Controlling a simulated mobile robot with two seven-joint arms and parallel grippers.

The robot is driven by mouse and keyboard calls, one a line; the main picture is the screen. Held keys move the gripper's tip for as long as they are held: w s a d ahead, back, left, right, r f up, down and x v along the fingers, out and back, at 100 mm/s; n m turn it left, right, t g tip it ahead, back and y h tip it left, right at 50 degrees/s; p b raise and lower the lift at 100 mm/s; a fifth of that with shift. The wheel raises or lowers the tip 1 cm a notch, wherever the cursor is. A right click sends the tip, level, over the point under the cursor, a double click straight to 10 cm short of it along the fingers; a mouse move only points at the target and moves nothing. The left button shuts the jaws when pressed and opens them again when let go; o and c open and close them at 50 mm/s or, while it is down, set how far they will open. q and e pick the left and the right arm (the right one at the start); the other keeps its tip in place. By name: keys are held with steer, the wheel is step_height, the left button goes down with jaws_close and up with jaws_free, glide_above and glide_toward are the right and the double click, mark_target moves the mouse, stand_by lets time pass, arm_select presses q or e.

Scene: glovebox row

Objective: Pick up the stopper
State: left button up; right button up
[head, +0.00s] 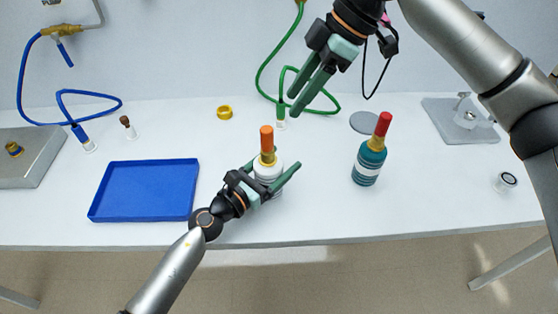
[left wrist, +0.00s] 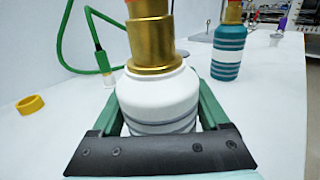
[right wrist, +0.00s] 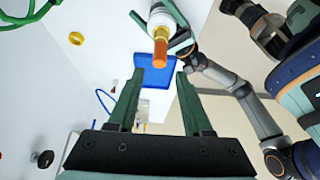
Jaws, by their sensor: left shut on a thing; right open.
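A white bottle (head: 264,170) with grey bands and a gold neck stands on the bench, with an orange stopper (head: 267,139) upright in its top. My left gripper (head: 274,176) is shut around the bottle's body, which also shows between its fingers in the left wrist view (left wrist: 155,95). There the stopper is almost wholly cut off by the top edge. My right gripper (head: 297,104) is open and empty, above and to the right of the stopper. In the right wrist view the orange stopper (right wrist: 160,52) appears beyond the open fingertips, apart from them.
A teal bottle (head: 369,163) with a red top (head: 384,124) stands to the right. A blue tray (head: 145,190) lies left, with a small brown-topped vial (head: 128,128) behind it. A yellow ring (head: 224,112) and green hose (head: 262,75) are at the back.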

mark_target(270, 138)
steer(key=shift+o, duration=1.2)
steer(key=shift+s+a, duration=0.1)
steer(key=shift+a, duration=0.15)
steer(key=shift+o, duration=0.2)
steer(key=s+a+n+t+h, duration=0.2)
steer(key=a+n+h, duration=0.4)
steer(key=n, duration=0.3)
steer(key=shift+s+f+n+t, duration=0.25)
steer(key=shift+f+n+t, duration=0.05)
steer(key=shift+f+n, duration=0.1)
steer(key=w+f+n, duration=0.1)
steer(key=f, duration=0.2)
steer(key=w+f+n+t+h, duration=0.1)
steer(key=f, duration=0.3)
steer(key=w+d+f, duration=0.1)
steer(key=f, duration=0.2)
steer(key=shift+w+d+f+n+t+h, duration=0.1)
steer(key=shift+w+f+n+t+h, duration=0.2)
steer(key=shift+w+n+h, duration=0.1)
